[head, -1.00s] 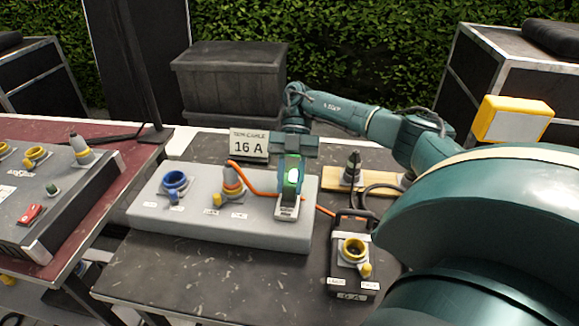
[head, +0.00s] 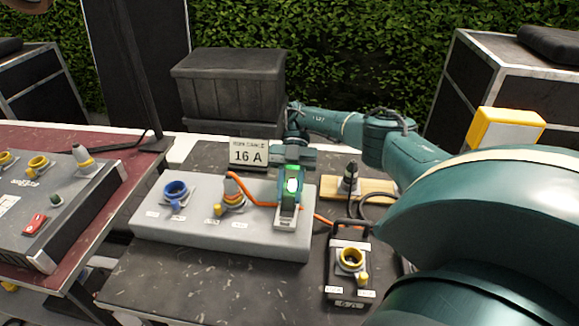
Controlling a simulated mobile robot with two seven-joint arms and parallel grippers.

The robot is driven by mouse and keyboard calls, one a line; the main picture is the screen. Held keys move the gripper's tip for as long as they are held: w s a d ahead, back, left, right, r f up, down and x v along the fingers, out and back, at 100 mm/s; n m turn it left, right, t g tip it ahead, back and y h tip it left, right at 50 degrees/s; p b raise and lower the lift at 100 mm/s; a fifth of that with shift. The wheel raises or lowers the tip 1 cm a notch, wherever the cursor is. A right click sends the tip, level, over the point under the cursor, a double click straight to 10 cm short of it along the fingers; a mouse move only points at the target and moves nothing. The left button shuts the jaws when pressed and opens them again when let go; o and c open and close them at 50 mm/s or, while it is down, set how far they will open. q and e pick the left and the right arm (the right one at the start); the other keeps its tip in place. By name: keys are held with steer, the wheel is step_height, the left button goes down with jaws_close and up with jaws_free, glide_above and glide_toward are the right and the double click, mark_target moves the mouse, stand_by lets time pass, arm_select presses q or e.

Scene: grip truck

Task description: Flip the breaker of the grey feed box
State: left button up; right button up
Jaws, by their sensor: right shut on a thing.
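The grey feed box (head: 255,245) is a long, light grey box on the dark table in the middle of the head view. On its top are a blue socket (head: 176,190), a grey-and-orange plug (head: 233,190) with an orange cable, and the breaker (head: 285,224) at its right end. My right gripper (head: 290,200) comes down on the breaker from behind. It is shut on the breaker's lever, which the gripper mostly hides, so I cannot tell the lever's position. A green light glows on the gripper. My left gripper is not in view.
A "16 A" sign (head: 249,153) stands behind the box. A small dark box with a yellow socket (head: 351,258) stands to its right, near my arm. Another grey box with a red switch (head: 35,223) is on the red table at left. The dark table's front is clear.

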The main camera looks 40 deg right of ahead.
steer(key=o, duration=1)
step_height(320, 180, up, 10)
steer(key=p, duration=0.1)
steer(key=shift+p, duration=0.4)
